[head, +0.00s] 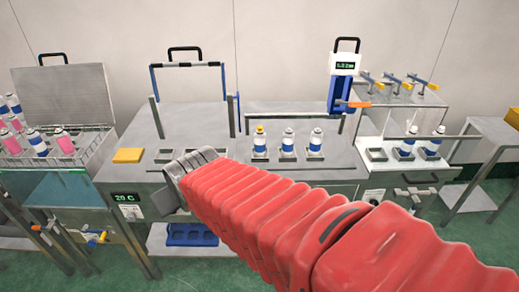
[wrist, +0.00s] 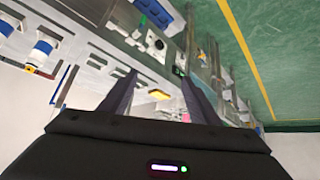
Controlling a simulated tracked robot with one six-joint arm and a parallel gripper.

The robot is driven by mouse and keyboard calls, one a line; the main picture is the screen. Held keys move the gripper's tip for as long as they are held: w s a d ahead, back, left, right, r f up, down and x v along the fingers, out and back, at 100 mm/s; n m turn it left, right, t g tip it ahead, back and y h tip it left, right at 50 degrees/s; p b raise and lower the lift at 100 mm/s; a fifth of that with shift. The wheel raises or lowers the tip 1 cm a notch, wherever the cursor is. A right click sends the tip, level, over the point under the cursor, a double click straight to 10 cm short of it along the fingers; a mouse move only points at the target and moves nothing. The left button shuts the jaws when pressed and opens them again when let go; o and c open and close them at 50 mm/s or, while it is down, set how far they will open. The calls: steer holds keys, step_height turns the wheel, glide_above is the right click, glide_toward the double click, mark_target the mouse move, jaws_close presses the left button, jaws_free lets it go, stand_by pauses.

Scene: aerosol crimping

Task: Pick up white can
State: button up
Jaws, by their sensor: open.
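Several white cans with blue bands are in the head view. Three stand upright in holders on the middle bench: a can with a yellow top (head: 260,142), a middle can (head: 287,144) and a right can (head: 316,143). Two more white cans (head: 407,145) (head: 433,146) stand on the right bench. My gripper (wrist: 158,77) is open in the wrist view, with nothing between its two dark fingers. In the head view my red arm hides most of it, left of the middle cans. A white and blue can (wrist: 40,50) shows in the wrist view's upper left, apart from the fingers.
A metal crate (head: 92,152) of pink and white cans stands at the left. A yellow block (head: 129,155) lies on the bench near my arm's end. A blue-framed stand (head: 153,88) and a post with a display (head: 345,64) rise behind.

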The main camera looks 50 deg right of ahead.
steer(key=w+d+f+m+t+h, duration=0.15)
steer(key=w+d+f, duration=0.25)
steer(key=d, duration=0.6)
steer(key=w+d+f+m+t+h, duration=0.15)
steer(key=w+d+f, duration=0.25)
steer(key=d, duration=0.5)
steer(key=s+d+f+m+t+h, duration=0.1)
steer(key=s+d+f+t+h, duration=0.1)
steer(key=d, duration=0.4)
steer(key=s+d+f+m+t+h, duration=0.1)
steer(key=s+d+f+h, duration=0.2)
steer(key=s+d, duration=0.3)
steer(key=shift+s+d+f+m+t+h, duration=0.3)
steer(key=shift+d+f+m+t+h, duration=0.05)
steer(key=shift+f+m+t+h, duration=0.1)
steer(key=shift+w, duration=0.1)
